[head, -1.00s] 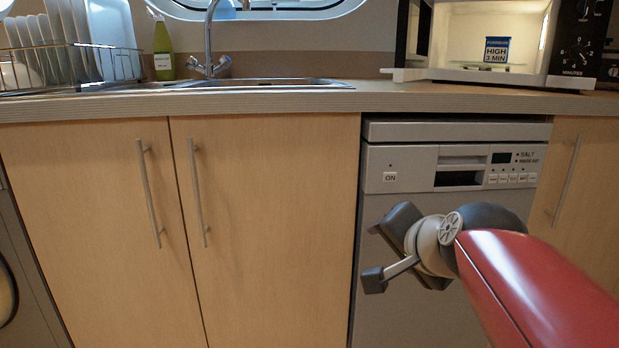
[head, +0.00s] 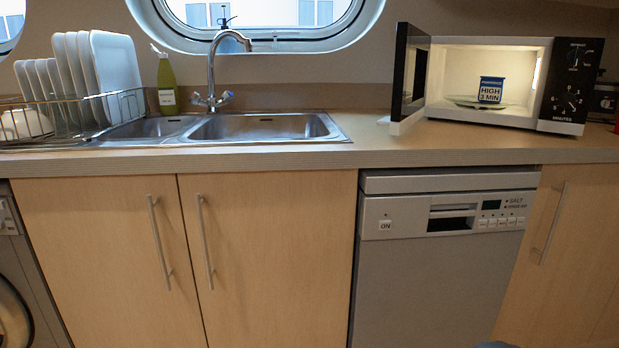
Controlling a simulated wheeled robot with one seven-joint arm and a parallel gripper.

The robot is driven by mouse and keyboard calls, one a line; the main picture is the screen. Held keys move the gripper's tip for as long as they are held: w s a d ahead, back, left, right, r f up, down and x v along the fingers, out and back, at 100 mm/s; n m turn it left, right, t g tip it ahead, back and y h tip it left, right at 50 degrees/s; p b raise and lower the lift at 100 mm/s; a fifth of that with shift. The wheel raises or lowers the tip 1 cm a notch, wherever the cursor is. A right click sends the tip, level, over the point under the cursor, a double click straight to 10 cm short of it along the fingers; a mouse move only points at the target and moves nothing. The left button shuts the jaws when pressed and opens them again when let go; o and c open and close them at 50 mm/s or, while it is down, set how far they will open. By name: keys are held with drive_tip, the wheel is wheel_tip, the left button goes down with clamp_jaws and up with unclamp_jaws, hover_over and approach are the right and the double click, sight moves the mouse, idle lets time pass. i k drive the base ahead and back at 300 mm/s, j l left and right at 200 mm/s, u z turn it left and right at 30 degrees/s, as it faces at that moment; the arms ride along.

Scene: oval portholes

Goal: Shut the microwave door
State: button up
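The microwave (head: 545,88) stands on the counter at the right, with a black control panel on its right side. Its door (head: 411,75) is open, hinged at the left and swung out toward the front, with a pale handle end low down at its front edge. Inside the lit cavity, a blue and white packet (head: 491,90) marked HIGH 3 MIN sits on a glass plate. My gripper is out of view in the head view, so its state is hidden.
A sink with a tall tap (head: 212,75) is left of the microwave, with a green bottle (head: 166,85) behind it. A dish rack (head: 125,105) holds several plates at the far left. A dishwasher (head: 440,290) is below the counter. The counter (head: 380,140) between sink and microwave is clear.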

sight(413, 49)
drive_tip(key=i+j+z, duration=0.85)
drive_tip(key=j, duration=0.3)
